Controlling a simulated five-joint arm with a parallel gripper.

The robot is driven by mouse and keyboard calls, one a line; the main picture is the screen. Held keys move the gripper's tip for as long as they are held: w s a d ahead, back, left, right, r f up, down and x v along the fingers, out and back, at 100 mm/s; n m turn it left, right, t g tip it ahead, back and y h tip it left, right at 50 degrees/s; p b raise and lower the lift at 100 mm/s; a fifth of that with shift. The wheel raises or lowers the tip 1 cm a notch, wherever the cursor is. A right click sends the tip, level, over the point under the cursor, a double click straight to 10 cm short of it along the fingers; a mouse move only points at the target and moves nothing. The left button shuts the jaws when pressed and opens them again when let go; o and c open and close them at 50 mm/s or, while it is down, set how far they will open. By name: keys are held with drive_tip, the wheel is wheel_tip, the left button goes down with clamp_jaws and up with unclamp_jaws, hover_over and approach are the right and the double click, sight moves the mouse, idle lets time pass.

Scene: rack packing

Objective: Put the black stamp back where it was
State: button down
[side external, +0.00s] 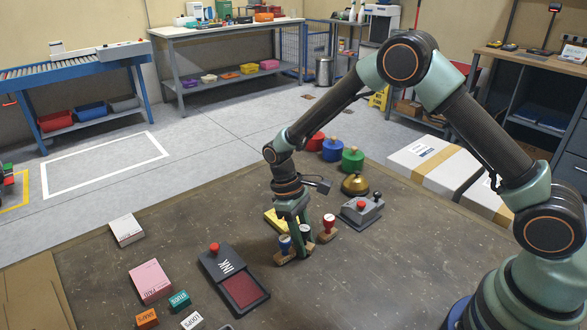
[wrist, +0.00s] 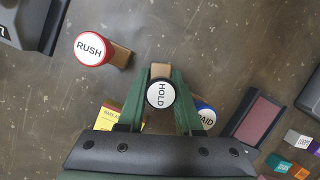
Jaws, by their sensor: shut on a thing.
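The black stamp (wrist: 160,94), with a white HOLD top and a wooden base, is between my gripper's two green fingers (wrist: 160,76) in the wrist view. The fingers are shut on it. In the side view my gripper (side external: 298,226) is low over the table, and the fingers partly hide the stamp. I cannot tell whether its base touches the table. The red RUSH stamp (wrist: 92,48) stands apart to the left in the wrist view and also shows in the side view (side external: 328,223). The blue PAID stamp (wrist: 205,114) is close on the other side, also in the side view (side external: 285,244).
The open ink pad (side external: 240,285) lies front left of the stamps. Small boxes (side external: 150,280) are at the left. Table around is partly clear.

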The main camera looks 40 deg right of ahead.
sight(301, 227)
drive_tip(key=c, duration=0.5)
unclamp_jaws()
drive_tip(key=shift+s+f, duration=0.15)
drive_tip(key=shift+f, duration=0.5)
drive_tip(key=v, duration=0.8)
drive_tip(key=shift+r, duration=0.85)
drive_tip(key=s+d+r+m+t, duration=0.1)
drive_tip(key=s+d+r+t, duration=0.1)
drive_tip(key=r, duration=0.4)
drive_tip(key=s+d+r+m+t, duration=0.1)
drive_tip(key=d+r+t, duration=0.1)
drive_tip(key=r, duration=0.4)
drive_tip(key=s+d+r+m+t, duration=0.2)
drive_tip(key=s+d+r+t, duration=0.2)
drive_tip(key=s, duration=0.6)
drive_tip(key=shift+d+r+t+y, duration=0.4)
drive_tip(key=shift+d+t, duration=0.2)
